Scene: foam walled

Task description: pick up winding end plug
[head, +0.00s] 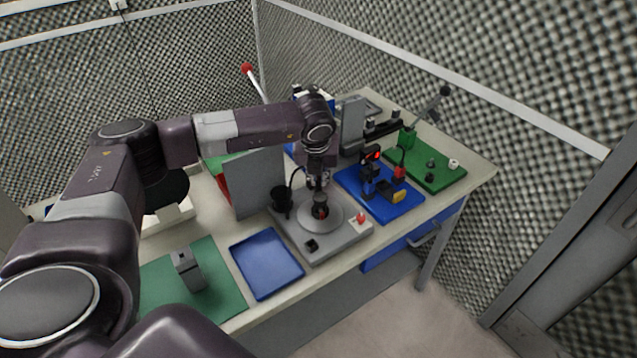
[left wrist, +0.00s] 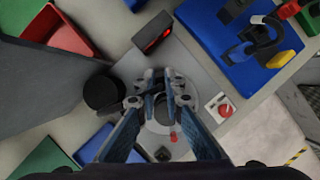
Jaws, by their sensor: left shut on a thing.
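My left gripper (head: 319,184) points down over the round grey disc (head: 335,220) of a grey machine base. In the left wrist view, its two fingers (left wrist: 159,80) are close together over that disc. They are shut on a small dark piece, which I take for the winding end plug; the fingers hide most of it, so its shape and whether it touches the disc cannot be told. A small red tip (left wrist: 173,137) shows near the fingers. My right gripper is not in view.
The base carries a black cylinder (head: 282,198) and a red button (head: 361,218). A blue tray (head: 266,264) lies in front, left of it a green mat (head: 222,303) with a grey block (head: 188,270). A blue board (head: 376,206) and green board (head: 440,180) stand right. A grey panel (head: 257,180) rises behind.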

